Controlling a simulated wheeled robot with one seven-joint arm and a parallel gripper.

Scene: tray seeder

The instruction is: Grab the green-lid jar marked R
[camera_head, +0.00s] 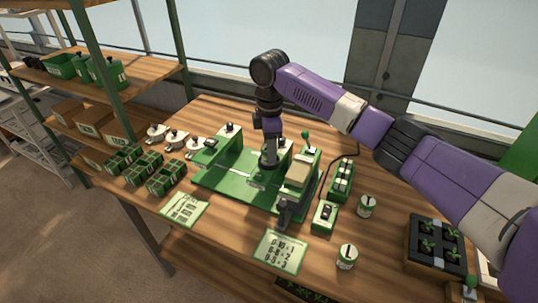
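Two small round jars with pale, dark-marked tops and green bands stand on the right part of the wooden bench. One jar (366,207) is farther back and the other jar (347,258) is nearer the front edge. Both are upright. The marks are too small to read, so I cannot tell which is R. My gripper (268,162) points down over the green seeder machine (225,182), to the left of both jars and apart from them. Its fingers are too small and dark to tell open from shut.
A card with writing (280,252) lies left of the front jar. A small switch box (324,216) and a green block with pale buttons (341,180) stand left of the back jar. A black seedling tray (436,246) is to the right. Green cell trays (166,178) sit at left.

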